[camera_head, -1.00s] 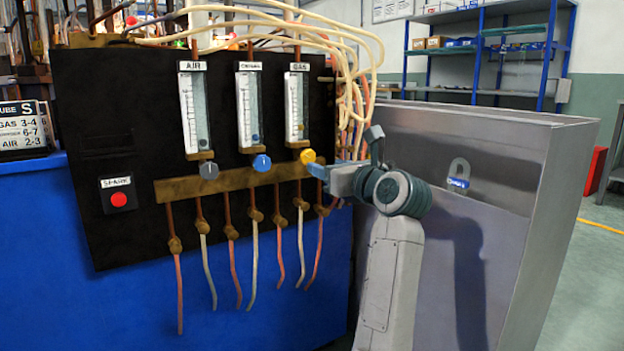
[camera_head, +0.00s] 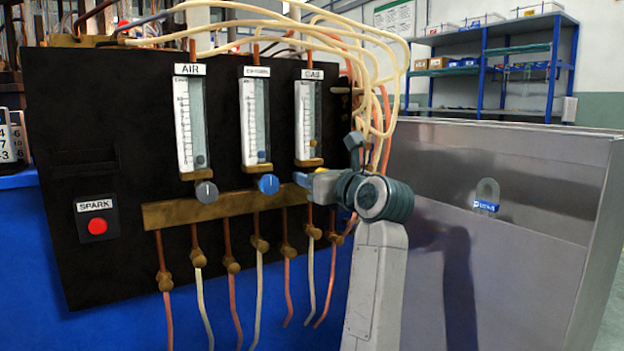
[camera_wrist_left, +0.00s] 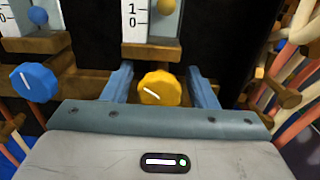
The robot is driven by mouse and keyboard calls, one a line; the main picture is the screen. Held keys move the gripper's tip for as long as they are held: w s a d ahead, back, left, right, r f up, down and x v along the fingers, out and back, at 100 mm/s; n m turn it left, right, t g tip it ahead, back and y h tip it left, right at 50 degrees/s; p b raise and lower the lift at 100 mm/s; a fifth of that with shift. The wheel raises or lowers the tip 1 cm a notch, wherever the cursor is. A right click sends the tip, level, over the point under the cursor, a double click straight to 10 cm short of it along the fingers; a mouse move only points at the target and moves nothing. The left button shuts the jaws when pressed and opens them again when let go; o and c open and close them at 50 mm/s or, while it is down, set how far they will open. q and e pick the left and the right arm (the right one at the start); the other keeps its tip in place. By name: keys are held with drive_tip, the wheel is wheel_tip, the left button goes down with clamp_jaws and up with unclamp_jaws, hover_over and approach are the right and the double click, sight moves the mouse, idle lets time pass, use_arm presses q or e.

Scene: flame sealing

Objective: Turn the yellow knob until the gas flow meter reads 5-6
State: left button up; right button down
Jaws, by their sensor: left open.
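The gas flow meter (camera_head: 308,115) is the right one of three tubes on the black panel; its float sits low. In the left wrist view the meter's scale (camera_wrist_left: 137,18) shows 1 and 0, with the yellow float (camera_wrist_left: 167,5) slightly above the 1 mark. The yellow knob (camera_wrist_left: 158,89) has a slanted white line and sits between my left gripper's (camera_wrist_left: 161,78) two blue-grey fingers, with gaps on both sides. In the head view my left gripper (camera_head: 303,179) is in front of the knob and hides it. My right gripper is not in view.
A blue knob (camera_head: 268,184) and a grey knob (camera_head: 206,191) sit left of the gripper. Hoses (camera_head: 384,110) hang right of the panel. A grey metal cabinet (camera_head: 510,180) stands at the right. A red spark button (camera_head: 97,226) is at the left.

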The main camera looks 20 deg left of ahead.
use_arm(q)
drive_tip(key=shift+c, duration=0.2)
drive_tip(key=c, duration=0.9)
drive_tip(key=shift+r+n+p, duration=0.2)
drive_tip(key=shift+n+p, duration=0.1)
drive_tip(key=shift+p, duration=0.25)
drive_tip(key=shift+f+n+p, duration=0.1)
drive_tip(key=shift+n+p, duration=0.25)
drive_tip(key=shift+n, duration=0.05)
drive_tip(key=shift+f, duration=0.1)
drive_tip(key=o, duration=0.9)
drive_tip(key=shift+o, duration=0.2)
drive_tip(key=shift+d, duration=0.1)
